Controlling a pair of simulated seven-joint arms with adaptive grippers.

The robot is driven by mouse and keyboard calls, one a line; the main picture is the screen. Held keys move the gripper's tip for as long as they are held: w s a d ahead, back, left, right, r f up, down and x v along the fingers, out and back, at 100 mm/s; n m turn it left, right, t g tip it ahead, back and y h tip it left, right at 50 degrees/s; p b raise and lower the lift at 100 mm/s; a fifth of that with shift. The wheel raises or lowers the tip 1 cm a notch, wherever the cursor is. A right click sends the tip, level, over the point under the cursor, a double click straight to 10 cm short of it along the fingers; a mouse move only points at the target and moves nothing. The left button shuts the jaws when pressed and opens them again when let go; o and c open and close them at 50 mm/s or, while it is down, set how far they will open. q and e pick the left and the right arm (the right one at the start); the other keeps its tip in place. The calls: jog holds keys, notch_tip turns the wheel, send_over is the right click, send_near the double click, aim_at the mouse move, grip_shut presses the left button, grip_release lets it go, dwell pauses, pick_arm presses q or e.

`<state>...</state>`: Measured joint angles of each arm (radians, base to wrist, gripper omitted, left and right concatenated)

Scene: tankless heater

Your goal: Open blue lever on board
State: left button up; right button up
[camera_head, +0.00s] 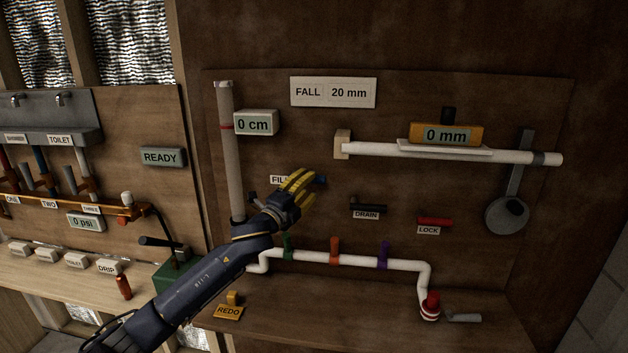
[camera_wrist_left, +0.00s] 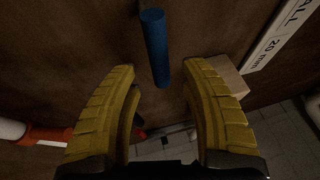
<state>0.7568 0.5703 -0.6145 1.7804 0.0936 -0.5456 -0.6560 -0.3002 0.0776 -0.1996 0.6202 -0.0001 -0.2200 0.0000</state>
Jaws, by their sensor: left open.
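The blue lever (camera_wrist_left: 155,45) sticks out from the brown board in the left wrist view. My left gripper (camera_head: 302,184) is open, with yellow fingers at the board. In the left wrist view its two fingers (camera_wrist_left: 158,72) stand on either side of the lever's free end, with a gap on both sides. I cannot tell the depth between fingers and lever. My right gripper is not in view.
A black DRAIN lever (camera_head: 369,207) and red LOCK lever (camera_head: 434,221) sit right of my gripper. A white pipe (camera_head: 335,258) with coloured handles runs below. An upright tube (camera_head: 228,150) with a 0 cm display (camera_head: 256,123) stands to the left.

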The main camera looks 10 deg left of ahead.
aim_at(311, 182)
pick_arm(q)
jog(key=shift+x, duration=1.95)
jog(key=shift+c, duration=0.3)
grip_shut()
